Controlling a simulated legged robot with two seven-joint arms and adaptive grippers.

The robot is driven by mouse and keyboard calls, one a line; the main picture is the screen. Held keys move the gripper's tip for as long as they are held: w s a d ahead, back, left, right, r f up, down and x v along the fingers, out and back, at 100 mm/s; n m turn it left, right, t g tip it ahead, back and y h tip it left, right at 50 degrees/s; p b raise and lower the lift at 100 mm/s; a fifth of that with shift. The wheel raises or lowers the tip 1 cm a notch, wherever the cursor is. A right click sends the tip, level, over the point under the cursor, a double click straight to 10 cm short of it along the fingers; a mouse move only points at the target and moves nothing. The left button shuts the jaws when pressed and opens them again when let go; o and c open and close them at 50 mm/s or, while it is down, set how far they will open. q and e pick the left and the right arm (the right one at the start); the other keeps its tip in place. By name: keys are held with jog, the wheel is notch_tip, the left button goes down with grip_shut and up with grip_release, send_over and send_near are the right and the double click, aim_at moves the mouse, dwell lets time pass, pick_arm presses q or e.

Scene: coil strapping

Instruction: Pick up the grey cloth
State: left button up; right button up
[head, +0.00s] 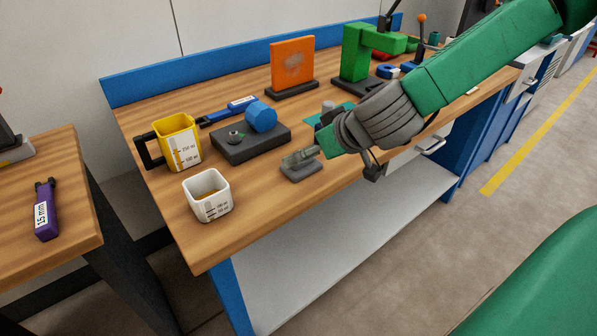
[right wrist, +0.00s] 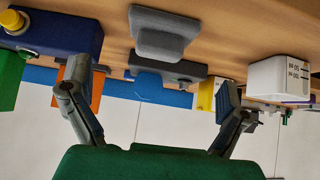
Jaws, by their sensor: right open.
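The grey cloth (head: 302,172) lies on the wooden workbench (head: 240,230) near its front edge, right of the white cup. In the right wrist view the cloth (right wrist: 165,38) shows at the top as a flat base with a raised fold. My right gripper (head: 308,152) is just above and beside the cloth in the head view, partly covering it. In the right wrist view the right gripper (right wrist: 150,108) has its fingers wide apart, with nothing between them; the cloth lies beyond the fingertips. My left gripper is not in view.
A white cup (head: 208,195) and a yellow jug (head: 178,140) stand left of the cloth. A dark block (head: 250,143) with a blue cylinder lies behind it. An orange panel (head: 292,62) and a green press (head: 355,55) stand farther back. Bare wood lies in front.

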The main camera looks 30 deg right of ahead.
aim_at(310, 166)
jog(key=x, duration=0.2)
jog(key=shift+w+d+f+b, duration=0.2)
jog(key=shift+w+f+b, duration=0.05)
jog(key=shift+f+b, duration=0.1)
jog(key=shift+w+d+f, duration=0.3)
jog(key=shift+w+f, duration=0.3)
jog(key=shift+f, duration=0.05)
jog(key=w+f+b, duration=0.1)
jog(key=w+a+f, duration=0.1)
jog(key=shift+w+a+f+b, duration=0.1)
jog(key=shift+w+f+b, duration=0.1)
jog(key=shift+w+b, duration=0.2)
jog(key=shift+w+a+f, duration=0.1)
jog(key=shift+w, duration=0.15)
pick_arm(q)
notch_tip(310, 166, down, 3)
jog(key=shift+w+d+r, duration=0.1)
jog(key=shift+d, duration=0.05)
pick_arm(e)
jog(key=shift+s, duration=0.1)
jog(key=shift+c, duration=0.4)
